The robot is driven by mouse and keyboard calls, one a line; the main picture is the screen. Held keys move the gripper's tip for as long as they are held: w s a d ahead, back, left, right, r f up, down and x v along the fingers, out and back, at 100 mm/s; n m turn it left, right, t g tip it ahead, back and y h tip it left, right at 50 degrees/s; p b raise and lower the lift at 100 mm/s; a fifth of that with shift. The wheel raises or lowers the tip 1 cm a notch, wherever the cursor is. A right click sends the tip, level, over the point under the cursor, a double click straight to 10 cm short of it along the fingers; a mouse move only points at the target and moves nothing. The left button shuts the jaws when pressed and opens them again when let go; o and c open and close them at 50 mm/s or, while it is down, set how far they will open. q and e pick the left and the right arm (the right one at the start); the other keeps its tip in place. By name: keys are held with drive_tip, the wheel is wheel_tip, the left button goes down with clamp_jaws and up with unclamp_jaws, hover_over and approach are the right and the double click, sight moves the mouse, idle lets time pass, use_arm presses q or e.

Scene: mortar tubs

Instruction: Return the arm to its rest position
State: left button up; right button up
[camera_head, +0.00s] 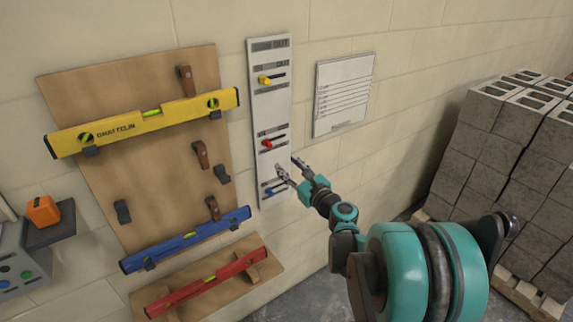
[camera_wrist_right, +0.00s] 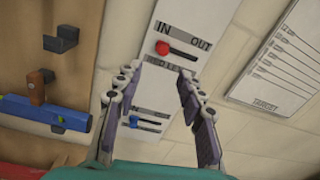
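My right gripper (camera_head: 289,172) reaches up from the lower right in the head view, in front of the lower part of a white slider panel (camera_head: 271,108) on the wall. In the right wrist view its two fingers (camera_wrist_right: 162,110) are spread apart with nothing between them. The panel has a yellow slider knob (camera_head: 264,80), a red knob (camera_head: 267,143) and a blue knob (camera_head: 269,192). The red knob (camera_wrist_right: 163,48) sits at the IN end of its slot, beyond the fingertips. The blue knob (camera_wrist_right: 134,121) shows between the fingers. My left gripper is not in view.
A wooden board (camera_head: 140,75) on the left holds a yellow level (camera_head: 145,122) and a blue level (camera_head: 187,240). A red level (camera_head: 207,283) rests on a lower board. A paper sheet (camera_head: 343,95) hangs right of the panel. Grey blocks (camera_head: 480,150) are stacked at right.

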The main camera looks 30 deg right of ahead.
idle(0.3)
drive_tip(key=s+a+f+n+g+y, duration=0.25)
drive_tip(key=s+a+n, duration=0.25)
drive_tip(key=a+n, duration=0.45)
drive_tip(key=s+a+f+n+g+y, duration=0.15)
drive_tip(key=s+a+n+g, duration=0.3)
drive_tip(key=a+n, duration=0.5)
drive_tip(key=s+f+n+g+h, duration=0.2)
drive_tip(key=s+f+n, duration=0.1)
drive_tip(key=s+n, duration=0.4)
drive_tip(key=s+a+f+n+g+h, duration=0.1)
drive_tip(key=s+f+n, duration=0.3)
drive_tip(key=s+n, duration=0.4)
drive_tip(key=shift+s+g+h, duration=0.5)
drive_tip(key=shift+s+h, duration=0.05)
drive_tip(key=shift+h, duration=0.15)
idle(1.3)
